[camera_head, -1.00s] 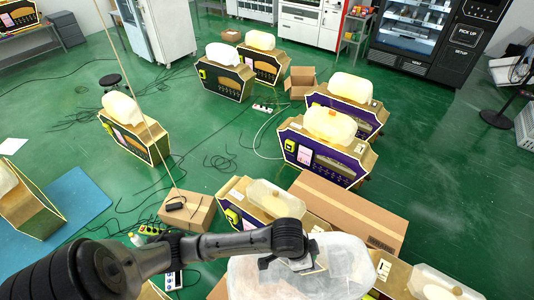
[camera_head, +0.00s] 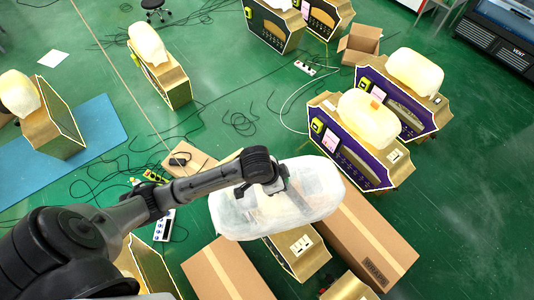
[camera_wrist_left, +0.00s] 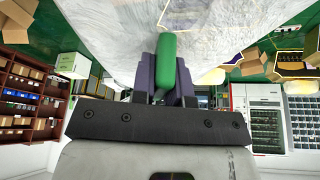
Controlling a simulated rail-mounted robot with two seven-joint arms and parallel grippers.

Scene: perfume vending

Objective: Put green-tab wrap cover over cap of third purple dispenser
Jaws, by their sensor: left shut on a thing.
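My left gripper (camera_head: 272,186) is shut on the green tab (camera_wrist_left: 176,65) of a translucent white wrap cover (camera_head: 310,192). The cover hangs bulging in the middle of the head view, over the gold top of a dispenser (camera_head: 302,262) that it partly hides. In the left wrist view the tab stands between the two fingers, with the cover (camera_wrist_left: 115,30) beyond. Two purple-fronted dispensers stand further right, a nearer one (camera_head: 345,160) and a farther one (camera_head: 437,112). Each has a cream cover over its top; the nearer one's has an orange mark. My right gripper is out of view.
A long closed carton (camera_head: 375,235) lies right of the held cover, and another carton (camera_head: 228,272) lies at the bottom. An open box (camera_head: 360,45) stands behind the purple dispensers. Cables cross the floor (camera_head: 240,125). The green floor at right is clear.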

